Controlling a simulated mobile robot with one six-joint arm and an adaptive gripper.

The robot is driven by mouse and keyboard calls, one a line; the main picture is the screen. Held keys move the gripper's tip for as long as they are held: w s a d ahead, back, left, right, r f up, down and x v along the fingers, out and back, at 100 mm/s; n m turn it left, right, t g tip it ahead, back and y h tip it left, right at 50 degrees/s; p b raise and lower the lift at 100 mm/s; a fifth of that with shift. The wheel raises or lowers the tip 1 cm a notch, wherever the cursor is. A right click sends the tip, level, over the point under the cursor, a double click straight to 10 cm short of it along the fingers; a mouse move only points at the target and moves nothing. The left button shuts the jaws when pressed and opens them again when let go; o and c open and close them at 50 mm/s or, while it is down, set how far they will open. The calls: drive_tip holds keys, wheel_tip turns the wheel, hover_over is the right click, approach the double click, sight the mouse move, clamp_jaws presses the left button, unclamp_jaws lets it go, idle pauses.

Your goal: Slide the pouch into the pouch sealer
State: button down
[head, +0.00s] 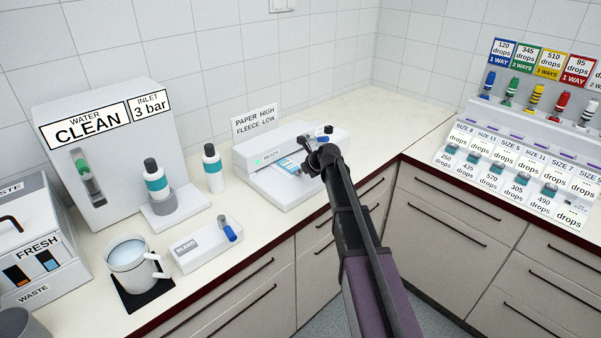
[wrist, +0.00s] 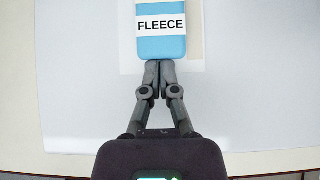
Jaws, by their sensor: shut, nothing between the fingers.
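The pouch (wrist: 160,48) is blue with a white label reading FLEECE. In the wrist view it lies flat on a pale patch on the white bed of the sealer. In the head view the pouch (head: 287,163) shows as a small blue piece on the sealer's front bed, partly hidden by my arm. The pouch sealer (head: 259,161) is a white machine with a green light and a small display. My gripper (wrist: 159,64) is shut and empty, its fingertips together at the pouch's near end; I cannot tell if they touch it. In the head view my gripper (head: 306,172) is over the sealer bed.
A sign (head: 254,120) reading PAPER HIGH, FLEECE LOW stands behind the sealer. A teal-banded bottle (head: 212,168) stands left of it. A BLEED box (head: 205,245), a mug (head: 130,262) and a water unit (head: 100,120) are further left. Free counter (head: 385,125) lies to the right.

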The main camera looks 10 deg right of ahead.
drive_tip(key=shift+s+d, duration=0.2)
drive_tip(key=shift+s, duration=0.2)
drive_tip(key=shift+s+d, duration=0.9)
drive_tip(key=shift+s, duration=0.3)
drive_tip(key=shift+p+v, duration=0.85)
drive_tip(key=shift+v, duration=0.3)
drive_tip(key=p+v, duration=0.5)
drive_tip(key=v, duration=0.2)
drive_tip(key=shift+s+d+r, duration=0.2)
drive_tip(key=shift+d+r, duration=0.05)
drive_tip(key=shift+s, duration=0.1)
drive_tip(key=s+d, duration=0.2)
drive_tip(key=s+d+p, duration=0.1)
drive_tip(key=shift+s+d+r, duration=0.2)
drive_tip(key=shift+s+r, duration=0.1)
drive_tip(key=shift+r, duration=0.05)
drive_tip(key=shift+w+f, duration=0.1)
